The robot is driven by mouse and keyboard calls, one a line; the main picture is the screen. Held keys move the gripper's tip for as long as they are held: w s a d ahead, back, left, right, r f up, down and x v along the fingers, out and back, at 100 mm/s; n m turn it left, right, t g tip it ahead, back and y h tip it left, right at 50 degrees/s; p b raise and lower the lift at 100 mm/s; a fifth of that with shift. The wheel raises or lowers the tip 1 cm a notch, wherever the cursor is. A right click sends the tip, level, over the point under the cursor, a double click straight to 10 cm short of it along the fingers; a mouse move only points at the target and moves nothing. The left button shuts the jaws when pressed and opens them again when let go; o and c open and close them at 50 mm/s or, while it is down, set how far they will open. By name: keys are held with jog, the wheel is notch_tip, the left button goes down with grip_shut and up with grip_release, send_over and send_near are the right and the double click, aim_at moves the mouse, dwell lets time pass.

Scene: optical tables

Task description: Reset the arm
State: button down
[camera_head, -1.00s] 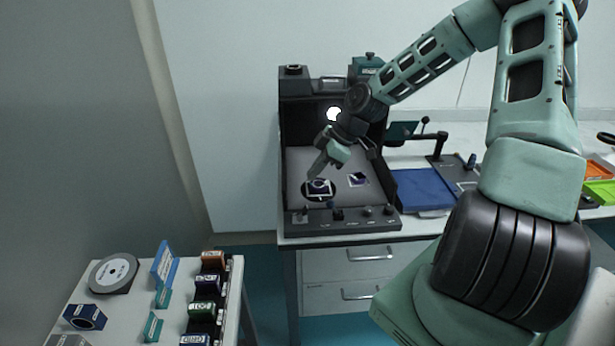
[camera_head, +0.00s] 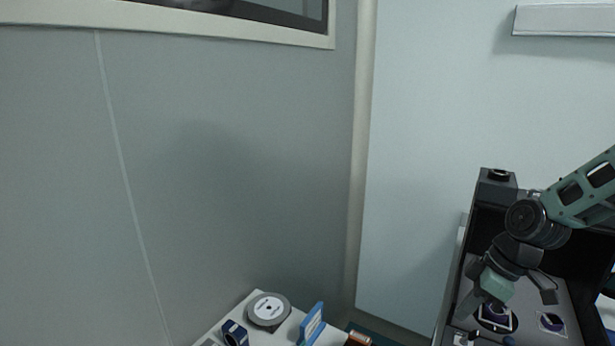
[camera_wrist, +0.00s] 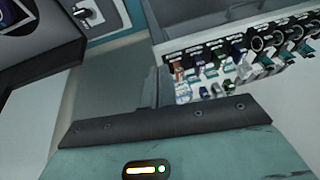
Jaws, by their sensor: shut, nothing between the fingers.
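My gripper (camera_head: 466,308) hangs at the end of my green and black arm, at the lower right of the head view. It is shut and empty. It points down over the left side of a dark open-fronted station (camera_head: 490,215). On the station's grey floor, just right of the fingers, is a dark blue part on a white-edged square (camera_head: 495,318). A second such square (camera_head: 551,322) lies further right. In the wrist view the green gripper body fills the bottom, and the view past it is tilted.
A white side table at the lower middle holds a grey disc (camera_head: 268,310), a blue ring-shaped part (camera_head: 235,333) and a blue stand (camera_head: 312,324). In the wrist view a rack (camera_wrist: 215,65) with several coloured labelled parts shows at upper right. A grey wall (camera_head: 200,180) fills the left.

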jog(key=s+a+r+m+h, duration=0.1)
jog(key=s+a+r+h, duration=0.1)
jog(key=s+a+r, duration=0.3)
jog(key=s+a+r+m+h, duration=0.1)
jog(key=s+a+r, duration=0.4)
jog(key=s+a, duration=0.8)
jog(key=s+m, duration=0.1)
jog(key=s, duration=0.3)
jog(key=shift+s+a+g+h, duration=0.2)
jog(key=shift+s+g+h, duration=0.1)
jog(key=shift+g+h, duration=0.1)
jog(key=shift+r, duration=0.1)
dwell(0.4)
